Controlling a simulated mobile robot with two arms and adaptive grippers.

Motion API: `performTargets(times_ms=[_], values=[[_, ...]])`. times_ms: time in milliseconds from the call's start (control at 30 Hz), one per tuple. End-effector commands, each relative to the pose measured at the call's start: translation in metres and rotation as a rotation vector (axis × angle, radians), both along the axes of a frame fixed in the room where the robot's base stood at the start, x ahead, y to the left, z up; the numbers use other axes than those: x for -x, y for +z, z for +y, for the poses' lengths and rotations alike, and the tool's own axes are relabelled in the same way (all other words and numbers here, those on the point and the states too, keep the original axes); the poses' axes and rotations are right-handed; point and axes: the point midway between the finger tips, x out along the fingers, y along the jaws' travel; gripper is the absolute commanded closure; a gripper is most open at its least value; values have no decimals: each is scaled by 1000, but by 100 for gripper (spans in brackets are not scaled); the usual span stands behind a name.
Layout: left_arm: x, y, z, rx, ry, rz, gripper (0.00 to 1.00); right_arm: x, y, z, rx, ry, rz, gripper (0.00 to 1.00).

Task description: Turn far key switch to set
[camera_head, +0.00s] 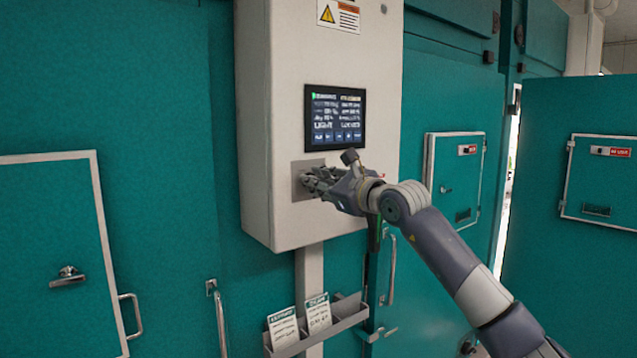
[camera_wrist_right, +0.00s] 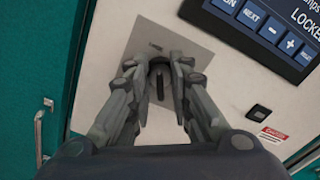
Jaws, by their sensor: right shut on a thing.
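The key switch (camera_wrist_right: 159,82) sits on a grey square plate (camera_wrist_right: 165,45) on the front of a white control box (camera_head: 270,120), below its screen. In the right wrist view the key shows as a dark upright piece between my fingers. My right gripper (camera_wrist_right: 158,70) is shut on it, one finger on each side. In the head view the right gripper (camera_head: 312,182) covers most of the plate (camera_head: 300,167), and the key is hidden there. The switch's position labels cannot be read. My left gripper is not in view.
The screen (camera_head: 335,118) is lit above the gripper and shows "LOCKED" in the right wrist view. A tray (camera_head: 345,318) with cards hangs below the box. Teal doors with handles stand on both sides. A small black fitting (camera_wrist_right: 259,112) is beside a warning label.

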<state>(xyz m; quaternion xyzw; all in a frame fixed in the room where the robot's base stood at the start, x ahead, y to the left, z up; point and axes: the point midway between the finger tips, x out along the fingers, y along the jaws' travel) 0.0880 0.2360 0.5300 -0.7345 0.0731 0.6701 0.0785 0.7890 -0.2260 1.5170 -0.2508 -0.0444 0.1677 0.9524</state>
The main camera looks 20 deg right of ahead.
Motion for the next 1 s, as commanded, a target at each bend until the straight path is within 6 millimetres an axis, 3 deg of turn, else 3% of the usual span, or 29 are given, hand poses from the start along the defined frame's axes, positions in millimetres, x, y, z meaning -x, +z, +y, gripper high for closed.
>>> performTargets(times_ms=[367, 1000], values=[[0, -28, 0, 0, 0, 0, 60, 0, -4, 0, -168, 1, 60, 100], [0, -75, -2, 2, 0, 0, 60, -2, -3, -3, -715, 0, 261, 100]])
